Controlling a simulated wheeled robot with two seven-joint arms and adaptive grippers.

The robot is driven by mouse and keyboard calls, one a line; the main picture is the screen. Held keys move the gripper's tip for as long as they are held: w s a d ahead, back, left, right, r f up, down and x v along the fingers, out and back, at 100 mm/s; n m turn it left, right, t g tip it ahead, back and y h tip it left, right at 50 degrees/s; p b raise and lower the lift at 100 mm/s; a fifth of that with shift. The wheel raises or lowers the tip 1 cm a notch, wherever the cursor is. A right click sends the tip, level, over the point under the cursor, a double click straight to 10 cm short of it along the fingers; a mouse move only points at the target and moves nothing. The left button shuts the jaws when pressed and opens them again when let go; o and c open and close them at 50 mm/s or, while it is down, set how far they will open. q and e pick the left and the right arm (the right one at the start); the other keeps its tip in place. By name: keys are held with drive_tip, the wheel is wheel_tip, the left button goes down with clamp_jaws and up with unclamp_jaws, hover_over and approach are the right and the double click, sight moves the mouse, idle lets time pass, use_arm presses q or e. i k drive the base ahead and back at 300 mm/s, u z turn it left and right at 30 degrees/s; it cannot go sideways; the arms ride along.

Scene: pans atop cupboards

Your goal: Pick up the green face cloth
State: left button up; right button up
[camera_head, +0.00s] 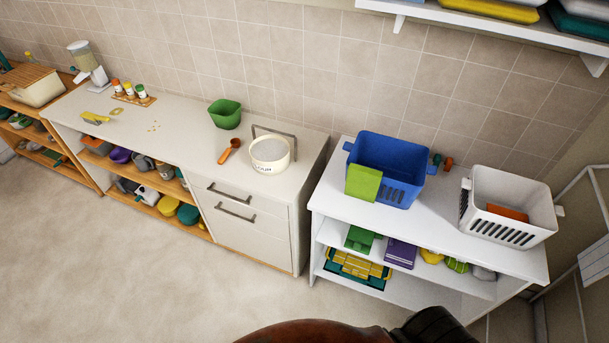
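A bright green cloth (363,182) hangs over the front left rim of a blue basket (406,180). The basket stands on top of the white shelf unit (440,232) at the right. The cloth's outer flap lies against the basket's front wall. Another green folded item (359,238) lies on the shelf below; I cannot tell whether it is a cloth. Neither of my grippers shows in the head view. Only rounded brown and black parts, likely mine, show at the bottom edge.
A white basket (504,222) with an orange item (507,212) stands right of the blue one. The counter (185,130) at the left holds a green bowl (225,113), a white pot (270,153) and an orange scoop (229,151). A wall shelf (480,22) hangs above. The floor (130,270) in front is clear.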

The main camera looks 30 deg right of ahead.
sight(363, 183)
drive_tip(key=u, duration=0.2)
drive_tip(key=i, duration=1.8)
drive_tip(key=z, duration=2.15)
